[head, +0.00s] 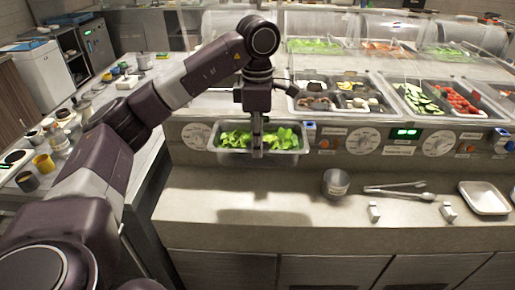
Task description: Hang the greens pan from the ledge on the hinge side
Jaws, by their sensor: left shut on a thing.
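The greens pan (228,157) is a clear-grey rectangular pan filled with leafy greens (235,139). It is in the left-centre of the head view, in front of the control panel and above the counter. My left gripper (257,152) points down and is shut on the pan near the middle of its front side. The fingers hide part of the greens. A shadow lies on the counter below the pan, which appears held clear of it. I cannot make out for certain which edge is the hinge-side ledge. My right gripper is not in view.
A grey metal cup (336,183), tongs (400,190) and a white tray (485,198) are on the counter (195,200) at the right. Food wells (372,82) lie behind the panel. The counter's left part is clear.

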